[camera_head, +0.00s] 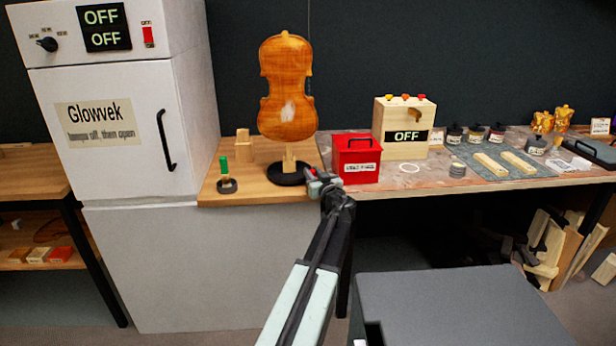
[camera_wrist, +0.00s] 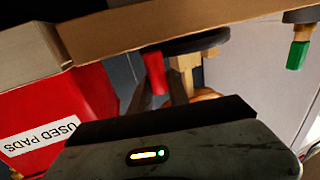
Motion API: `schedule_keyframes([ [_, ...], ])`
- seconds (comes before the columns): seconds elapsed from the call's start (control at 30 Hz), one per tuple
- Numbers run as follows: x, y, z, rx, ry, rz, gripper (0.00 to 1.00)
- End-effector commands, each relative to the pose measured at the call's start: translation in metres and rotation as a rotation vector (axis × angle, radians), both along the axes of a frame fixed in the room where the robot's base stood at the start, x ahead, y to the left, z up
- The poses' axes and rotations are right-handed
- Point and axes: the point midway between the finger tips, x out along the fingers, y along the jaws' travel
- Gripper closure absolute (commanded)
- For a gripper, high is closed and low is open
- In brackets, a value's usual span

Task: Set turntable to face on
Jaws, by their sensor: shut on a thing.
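The turntable is a round black base (camera_head: 284,178) near the bench's front edge. It also shows in the wrist view (camera_wrist: 205,43) as a dark disc. A wooden post on it holds an upright orange-brown violin body (camera_head: 287,75), whose broad side with a pale patch faces the head camera. My gripper (camera_head: 320,183) is at the turntable's right edge. In the wrist view my gripper (camera_wrist: 163,95) has its fingers close about a red handle (camera_wrist: 154,72) beside the disc. It is shut on this handle; the exact contact is partly hidden.
A red "USED PADS" box (camera_head: 356,170) stands close to the right of my gripper. A green-topped peg (camera_head: 226,172) and a wooden block (camera_head: 243,146) are to the left of the turntable. A white cabinet (camera_head: 124,130) stands further left. An "OFF" box (camera_head: 402,150) is behind the red box.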

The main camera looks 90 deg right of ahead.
Motion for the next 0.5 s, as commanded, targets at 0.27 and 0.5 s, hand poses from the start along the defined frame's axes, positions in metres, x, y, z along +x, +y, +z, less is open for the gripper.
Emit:
schedule_keyframes([
  [0.27, -0.011, -0.007, 0.001, -0.001, -0.003, 0.053, 1.0],
  [0.5, -0.015, -0.008, 0.001, -0.001, -0.003, 0.065, 1.0],
])
